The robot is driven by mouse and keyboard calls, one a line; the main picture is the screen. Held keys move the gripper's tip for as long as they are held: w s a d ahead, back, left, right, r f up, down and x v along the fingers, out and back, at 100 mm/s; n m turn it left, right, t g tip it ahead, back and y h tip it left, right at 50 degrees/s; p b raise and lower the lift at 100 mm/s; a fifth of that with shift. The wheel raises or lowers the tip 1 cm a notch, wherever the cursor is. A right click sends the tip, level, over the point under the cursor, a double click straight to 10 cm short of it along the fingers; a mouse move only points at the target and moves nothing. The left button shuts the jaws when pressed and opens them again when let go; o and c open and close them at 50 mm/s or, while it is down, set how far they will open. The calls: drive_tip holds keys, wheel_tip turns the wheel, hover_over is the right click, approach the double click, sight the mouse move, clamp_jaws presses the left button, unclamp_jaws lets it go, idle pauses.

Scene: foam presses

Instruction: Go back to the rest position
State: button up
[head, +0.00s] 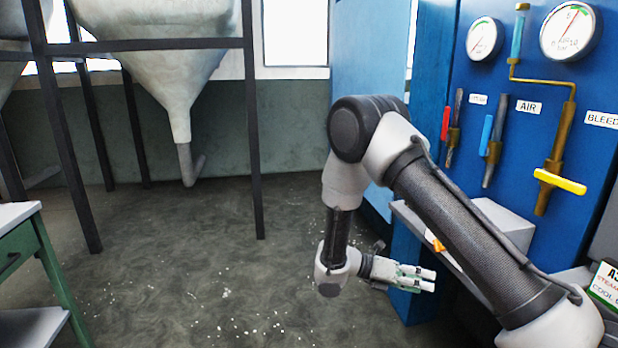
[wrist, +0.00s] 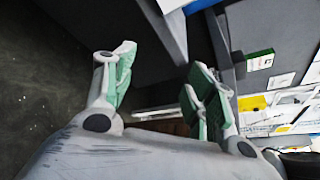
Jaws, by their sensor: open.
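My gripper (head: 428,279) hangs at the end of my bent arm, low in front of the blue press panel, and points right. In the wrist view my gripper (wrist: 155,90) shows two green-padded fingers spread apart. Nothing is held between them. In the head view the fingers are small and lie below a grey shelf on the panel.
The blue panel (head: 545,125) carries gauges (head: 484,38) and valves with a yellow handle (head: 560,181), a blue one and a red one. A grey box (head: 500,222) sits on the shelf. A green table (head: 25,245) stands at left. Open floor (head: 190,270) lies between, under a hopper (head: 170,60).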

drive_tip(key=s+d+r+m+t+y, duration=0.3)
drive_tip(key=s+r+m+y, duration=0.4)
drive_tip(key=s+r+m, duration=0.4)
drive_tip(key=s+d+r+m+t+y, duration=0.3)
drive_tip(key=s+r+m+y, duration=0.4)
drive_tip(key=s+r+m, duration=0.5)
wheel_tip(320, 180, up, 5)
drive_tip(key=d+m, duration=0.1)
drive_tip(key=m, duration=0.2)
drive_tip(key=shift+r+y, duration=0.15)
drive_tip(key=shift+y, duration=0.25)
